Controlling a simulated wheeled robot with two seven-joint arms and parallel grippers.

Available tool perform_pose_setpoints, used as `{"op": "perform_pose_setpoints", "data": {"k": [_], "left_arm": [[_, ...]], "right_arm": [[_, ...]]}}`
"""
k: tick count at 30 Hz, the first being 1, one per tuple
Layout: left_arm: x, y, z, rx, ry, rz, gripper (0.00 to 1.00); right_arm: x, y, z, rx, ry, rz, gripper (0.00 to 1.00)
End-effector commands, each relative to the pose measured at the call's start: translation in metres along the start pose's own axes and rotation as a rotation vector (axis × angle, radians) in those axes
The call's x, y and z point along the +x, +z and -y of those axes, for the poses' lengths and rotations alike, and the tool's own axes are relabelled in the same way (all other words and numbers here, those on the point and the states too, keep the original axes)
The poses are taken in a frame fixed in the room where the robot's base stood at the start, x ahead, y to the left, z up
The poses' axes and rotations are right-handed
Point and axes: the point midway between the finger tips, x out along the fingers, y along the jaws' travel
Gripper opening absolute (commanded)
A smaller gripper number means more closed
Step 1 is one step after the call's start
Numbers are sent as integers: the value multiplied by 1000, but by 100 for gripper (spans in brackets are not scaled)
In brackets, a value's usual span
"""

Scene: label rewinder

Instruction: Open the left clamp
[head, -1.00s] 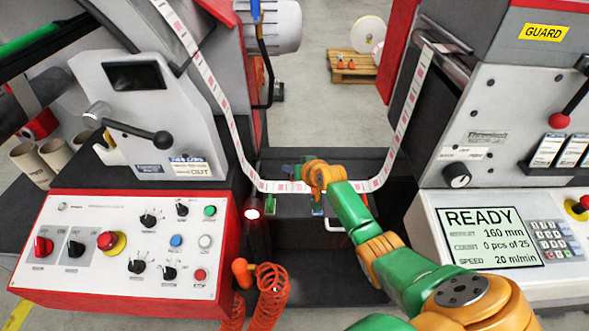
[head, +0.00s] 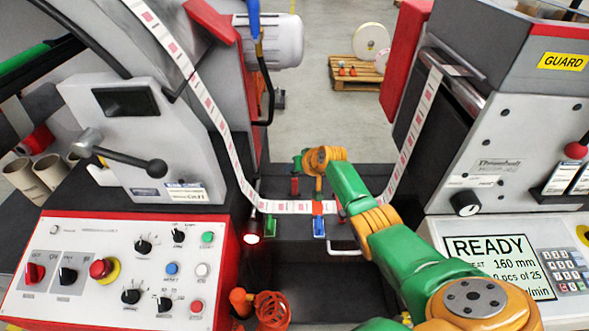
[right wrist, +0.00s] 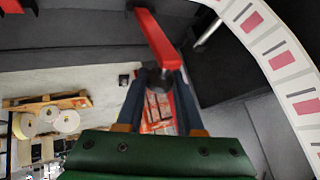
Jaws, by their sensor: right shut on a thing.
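The left clamp (head: 295,187) shows a red lever behind the label web, left of the middle in the head view. In the right wrist view its red lever (right wrist: 154,38) runs down to a dark knob between my fingers. My right gripper (head: 297,166) sits at the lever's end, just beyond the web, and is shut on it; it also shows in the right wrist view (right wrist: 160,82). The clamp's base and pivot are mostly hidden. A second clamp's red part (head: 340,209) is to the right, partly behind my arm. My left gripper is not in view.
The label web (head: 290,207) hangs in a loop close to my right gripper. Green (head: 271,226) and blue (head: 319,227) pieces stand at its front edge. The red-edged control panel (head: 120,270) is left, the READY screen (head: 490,262) right.

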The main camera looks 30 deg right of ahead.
Motion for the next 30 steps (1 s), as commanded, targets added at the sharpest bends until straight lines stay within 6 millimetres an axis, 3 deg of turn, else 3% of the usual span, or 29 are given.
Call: {"op": "perform_pose_setpoints", "data": {"k": [14,15,16,25,30], "left_arm": [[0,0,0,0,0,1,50],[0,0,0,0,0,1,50],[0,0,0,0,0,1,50],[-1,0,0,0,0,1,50],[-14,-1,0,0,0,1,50]], "right_arm": [[0,0,-1,-1,2,-2,0],[0,0,-1,-1,2,-2,41],[0,0,-1,-1,2,-2,49],[0,0,0,-1,1,0,49],[-16,-2,0,0,2,0,49]]}}
